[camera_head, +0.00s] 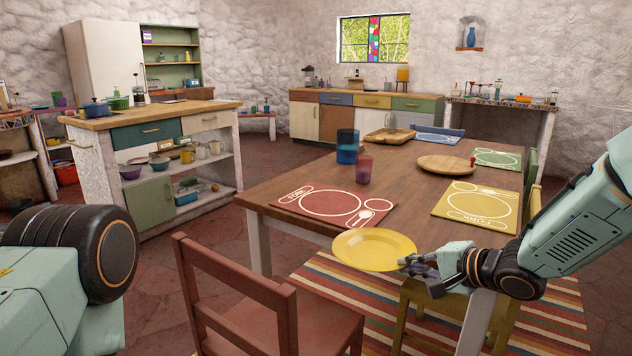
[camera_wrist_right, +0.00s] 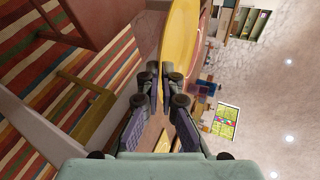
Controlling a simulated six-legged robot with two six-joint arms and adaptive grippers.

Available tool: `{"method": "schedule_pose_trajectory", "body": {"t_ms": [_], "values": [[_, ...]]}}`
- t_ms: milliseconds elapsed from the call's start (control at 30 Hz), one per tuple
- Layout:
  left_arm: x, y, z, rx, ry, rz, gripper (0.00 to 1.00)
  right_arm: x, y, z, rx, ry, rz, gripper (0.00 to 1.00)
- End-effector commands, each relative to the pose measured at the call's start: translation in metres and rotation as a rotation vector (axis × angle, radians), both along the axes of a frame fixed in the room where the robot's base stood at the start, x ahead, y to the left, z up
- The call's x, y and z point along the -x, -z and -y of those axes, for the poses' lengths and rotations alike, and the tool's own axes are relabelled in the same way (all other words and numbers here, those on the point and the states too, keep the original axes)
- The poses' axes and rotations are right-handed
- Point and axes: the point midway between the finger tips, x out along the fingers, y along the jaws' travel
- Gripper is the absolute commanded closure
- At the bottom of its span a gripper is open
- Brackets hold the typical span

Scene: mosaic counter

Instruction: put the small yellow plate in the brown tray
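The small yellow plate (camera_head: 374,249) is held roughly level in front of the table's near edge, clear of the tabletop. My right gripper (camera_head: 408,262) is shut on the plate's right rim. In the right wrist view the plate (camera_wrist_right: 179,32) appears edge-on between the fingertips (camera_wrist_right: 165,78). The brown tray (camera_head: 389,136) lies on the far part of the table, beyond the blue cups, well away from the plate. My left arm shows at the lower left, but its gripper is out of view.
A red chair (camera_head: 262,307) stands in front. Bare tabletop lies between the placemats.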

Motion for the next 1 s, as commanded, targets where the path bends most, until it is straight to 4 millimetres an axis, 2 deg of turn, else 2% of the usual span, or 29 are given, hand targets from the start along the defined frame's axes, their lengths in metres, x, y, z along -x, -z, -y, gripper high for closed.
{"method": "schedule_pose_trajectory", "body": {"t_ms": [100,333,500,600,700,867,1000], "values": [[0.0,-0.003,0.0,0.0,0.0,0.0,0.6,0.036,0.021,0.013,-0.009,-0.079,-0.003,1.0],[0.0,-0.008,0.0,0.0,0.0,-0.001,0.6,0.117,0.047,0.018,-0.012,-0.249,0.0,1.0],[0.0,-0.014,0.0,0.0,0.0,-0.001,0.6,0.181,0.048,0.003,-0.014,-0.356,0.005,1.0],[0.0,-0.017,0.0,0.0,0.0,-0.001,0.6,0.208,0.04,-0.009,-0.011,-0.377,0.006,1.0],[0.0,-0.019,0.0,0.0,0.0,-0.001,0.6,0.221,0.03,-0.016,-0.01,-0.365,0.008,1.0],[0.0,-0.021,0.0,0.0,0.0,-0.001,0.6,0.221,0.022,-0.014,-0.003,-0.322,0.005,1.0],[0.0,-0.022,0.0,0.0,0.0,0.0,0.6,0.222,0.033,-0.012,0.0,-0.313,-0.005,1.0]]}}
